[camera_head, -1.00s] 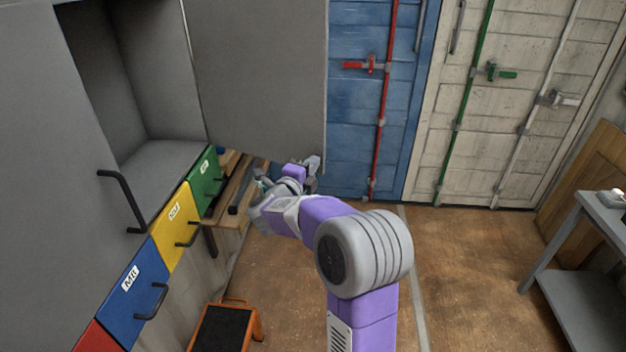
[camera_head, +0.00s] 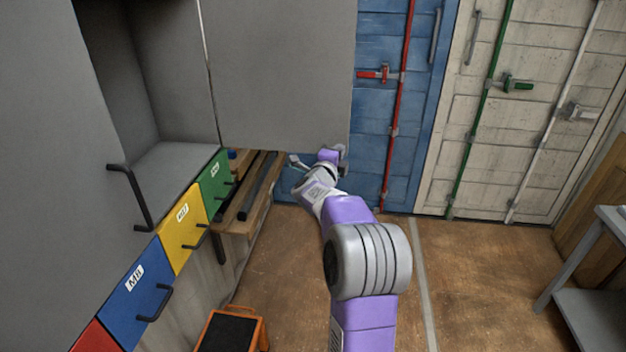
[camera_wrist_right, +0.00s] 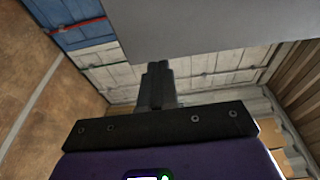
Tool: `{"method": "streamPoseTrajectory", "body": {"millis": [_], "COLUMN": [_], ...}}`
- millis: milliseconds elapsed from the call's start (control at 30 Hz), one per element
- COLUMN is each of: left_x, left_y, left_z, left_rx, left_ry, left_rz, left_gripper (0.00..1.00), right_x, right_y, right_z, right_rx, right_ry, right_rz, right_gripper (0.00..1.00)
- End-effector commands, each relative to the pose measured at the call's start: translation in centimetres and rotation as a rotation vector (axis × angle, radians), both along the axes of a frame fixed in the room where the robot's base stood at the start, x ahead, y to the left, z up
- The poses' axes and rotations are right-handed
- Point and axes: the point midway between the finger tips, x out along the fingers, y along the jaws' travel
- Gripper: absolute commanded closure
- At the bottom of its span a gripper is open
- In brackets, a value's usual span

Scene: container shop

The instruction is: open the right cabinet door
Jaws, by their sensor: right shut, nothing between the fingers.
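The right cabinet door (camera_head: 280,70) is a plain grey panel standing swung out from the cabinet, with the open compartment (camera_head: 150,90) to its left. My right gripper (camera_wrist_right: 157,82) is shut and empty. In the right wrist view its dark fingertips are close to the lower edge of the door panel (camera_wrist_right: 210,25); I cannot tell whether they touch. In the head view my right wrist (camera_head: 330,158) is just below the door's lower outer corner, and the fingers are not clearly visible. The right door's handle is not seen. My left gripper is not in view.
The left cabinet door (camera_head: 50,130) is shut, with a black handle (camera_head: 130,195). Coloured drawers (camera_head: 180,230) run below. An orange step stool (camera_head: 230,330) stands on the floor. A grey table (camera_head: 600,300) is at right. Brown floor is clear in the middle.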

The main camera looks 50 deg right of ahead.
Motion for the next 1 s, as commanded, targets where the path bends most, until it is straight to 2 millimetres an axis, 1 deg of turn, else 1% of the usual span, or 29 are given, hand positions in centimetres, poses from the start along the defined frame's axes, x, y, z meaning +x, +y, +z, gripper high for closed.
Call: {"method": "streamPoseTrajectory", "body": {"millis": [167, 267, 500, 700, 833, 1000], "left_x": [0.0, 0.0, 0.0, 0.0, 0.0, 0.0], "left_y": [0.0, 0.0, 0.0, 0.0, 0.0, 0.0], "left_z": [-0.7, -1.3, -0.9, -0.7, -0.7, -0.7], "left_rx": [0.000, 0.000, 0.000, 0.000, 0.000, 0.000], "left_ry": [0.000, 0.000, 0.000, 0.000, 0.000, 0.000], "left_rz": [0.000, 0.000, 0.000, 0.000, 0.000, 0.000], "left_gripper": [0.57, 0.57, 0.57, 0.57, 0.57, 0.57], "right_x": [-0.5, -1.2, -3.5, -5.0, -5.5, -5.7], "right_y": [1.9, 3.9, 8.2, 11.0, 12.0, 12.4], "right_z": [-0.1, -0.2, 0.0, 0.1, 0.1, 0.0], "right_rx": [0.002, 0.003, 0.002, 0.001, 0.000, 0.000], "right_ry": [-0.004, -0.005, -0.003, -0.002, -0.001, 0.000], "right_rz": [0.004, 0.007, 0.005, 0.005, 0.003, 0.003], "right_gripper": [1.00, 1.00, 1.00, 1.00, 1.00, 1.00]}}
